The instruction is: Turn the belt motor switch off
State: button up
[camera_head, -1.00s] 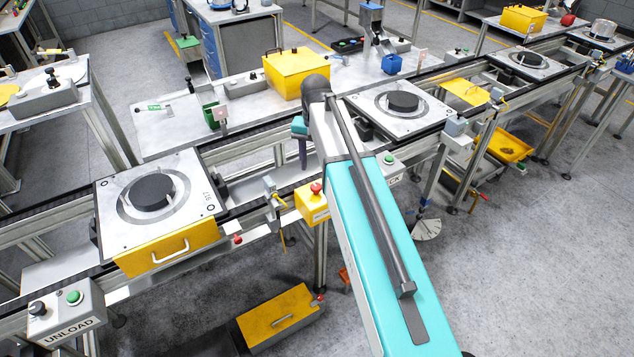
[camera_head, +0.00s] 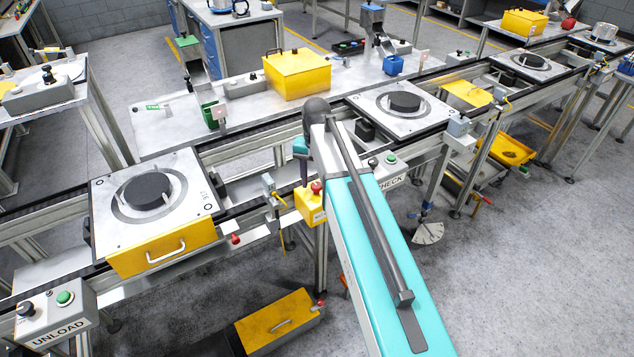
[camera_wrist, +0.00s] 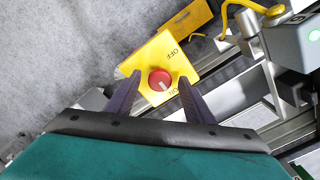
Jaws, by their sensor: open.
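The belt motor switch is a yellow box with a red round knob (camera_wrist: 160,80) and the words OFF and ON on its face. The knob bears a pale mark that points toward the ON side in the wrist view. My gripper (camera_wrist: 154,86) is open, with one dark finger on each side of the knob; I cannot tell whether either finger touches it. In the head view the yellow switch box (camera_head: 310,207) sits on the conveyor's front rail, with the red knob on top and my gripper (camera_head: 304,182) just above and beside it.
A CHECK button box (camera_head: 388,172) stands right of the switch, close to my arm. A pallet with a yellow drawer front (camera_head: 163,252) sits left on the belt; another pallet (camera_head: 377,112) lies behind my arm. A cable (camera_wrist: 230,15) runs near the switch.

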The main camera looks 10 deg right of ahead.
jog(key=c, duration=1)
jog(key=shift+c, duration=0.2)
jog(key=shift+n, duration=0.4)
jog(key=n+b, duration=0.1)
jog(key=n, duration=0.7)
jog(key=shift+n+b, duration=0.3)
jog(key=shift+b, duration=0.05)
jog(key=n, duration=0.8)
jog(key=shift+n+b, duration=0.3)
jog(key=shift+b, duration=0.1)
